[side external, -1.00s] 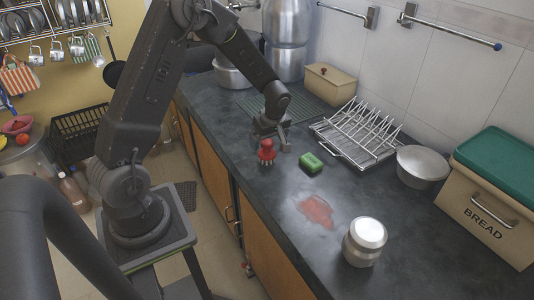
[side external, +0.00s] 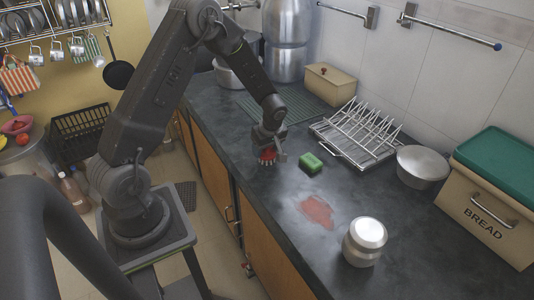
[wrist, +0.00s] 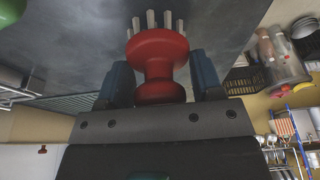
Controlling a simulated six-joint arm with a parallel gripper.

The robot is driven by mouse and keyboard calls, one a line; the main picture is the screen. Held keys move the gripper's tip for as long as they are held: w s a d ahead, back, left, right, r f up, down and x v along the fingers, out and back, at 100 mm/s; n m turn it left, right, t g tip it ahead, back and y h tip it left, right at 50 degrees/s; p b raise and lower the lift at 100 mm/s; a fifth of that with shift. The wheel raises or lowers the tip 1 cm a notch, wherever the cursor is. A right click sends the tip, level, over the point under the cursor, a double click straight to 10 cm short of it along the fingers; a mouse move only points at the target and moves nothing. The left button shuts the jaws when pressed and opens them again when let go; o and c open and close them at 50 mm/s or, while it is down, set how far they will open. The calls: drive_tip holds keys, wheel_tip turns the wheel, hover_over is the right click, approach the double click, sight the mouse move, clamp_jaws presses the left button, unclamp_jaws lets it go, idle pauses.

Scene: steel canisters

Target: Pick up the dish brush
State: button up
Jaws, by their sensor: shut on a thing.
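The dish brush has a red knobbed handle and pale bristle tufts. In the side external view the brush (side external: 267,157) is at the counter's left part, bristles down, with its upper part hidden by my gripper (side external: 269,146). In the wrist view the red handle of the brush (wrist: 157,58) sits between the two blue-grey fingers of my gripper (wrist: 160,84), which are shut on it. The bristles point away from the gripper. I cannot tell whether they touch the counter.
A green sponge (side external: 311,163) lies just right of the brush. A wire dish rack (side external: 366,134) stands behind it. A reddish spill (side external: 316,212) and a steel canister (side external: 365,242) are nearer the front. The dark counter (side external: 275,195) is bare around the spill.

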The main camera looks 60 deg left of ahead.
drive_tip(key=shift+c, duration=1.4)
drive_tip(key=shift+r, duration=0.1)
drive_tip(key=shift+r, duration=0.5)
drive_tip(key=r, duration=0.2)
drive_tip(key=s+r, duration=0.1)
drive_tip(key=shift+a+r, duration=0.4)
drive_tip(key=s+a+r, duration=0.6)
drive_tip(key=s, duration=0.2)
drive_tip(key=shift+a, duration=0.25)
drive_tip(key=shift+s, duration=0.1)
